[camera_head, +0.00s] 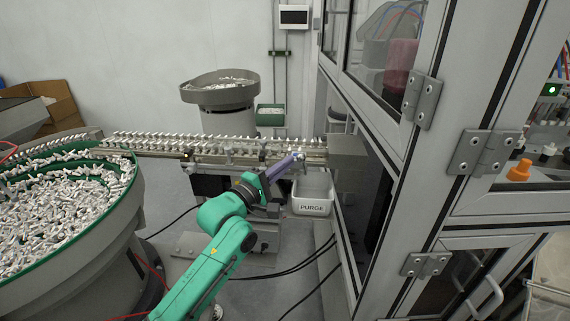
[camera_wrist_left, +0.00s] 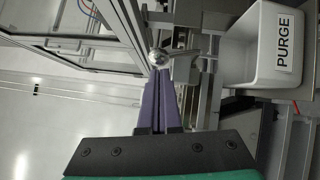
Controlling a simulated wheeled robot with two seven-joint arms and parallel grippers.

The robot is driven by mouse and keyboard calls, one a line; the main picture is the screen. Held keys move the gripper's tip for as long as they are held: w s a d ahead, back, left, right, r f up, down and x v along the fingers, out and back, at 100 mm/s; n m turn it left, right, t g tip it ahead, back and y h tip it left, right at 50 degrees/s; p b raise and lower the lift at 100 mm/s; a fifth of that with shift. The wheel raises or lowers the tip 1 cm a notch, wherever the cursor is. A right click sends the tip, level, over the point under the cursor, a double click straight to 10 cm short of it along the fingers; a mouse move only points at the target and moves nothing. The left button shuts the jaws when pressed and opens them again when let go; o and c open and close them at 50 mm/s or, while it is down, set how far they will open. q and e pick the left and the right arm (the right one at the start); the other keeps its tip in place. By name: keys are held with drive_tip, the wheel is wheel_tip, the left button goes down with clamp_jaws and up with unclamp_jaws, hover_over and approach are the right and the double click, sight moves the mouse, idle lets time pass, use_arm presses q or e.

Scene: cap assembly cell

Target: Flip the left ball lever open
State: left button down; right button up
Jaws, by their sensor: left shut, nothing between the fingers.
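My left gripper (camera_head: 298,157) has purple fingers and reaches the right end of the conveyor track in the head view. In the left wrist view the same gripper (camera_wrist_left: 161,76) is shut and empty, its fingertips side by side. A shiny ball lever (camera_wrist_left: 159,57) is right at the fingertips there, with a metal arm running off to the right. The fingertips look close to the ball or against it; I cannot tell which. In the head view the lever is small and mostly hidden by the fingers. My right gripper is in neither view.
A white PURGE bin (camera_head: 312,194) hangs just below the track end; it also shows in the wrist view (camera_wrist_left: 235,68). The track (camera_head: 225,150) carries rows of caps. A framed glass enclosure (camera_head: 395,130) stands close on the right. A large feeder bowl (camera_head: 125,215) stands at left.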

use_arm(q)
drive_tip(key=shift+d+r+m+g+p, duration=0.15)
drive_tip(key=shift+r+m+g+p, duration=0.2)
drive_tip(key=shift+p, duration=0.4)
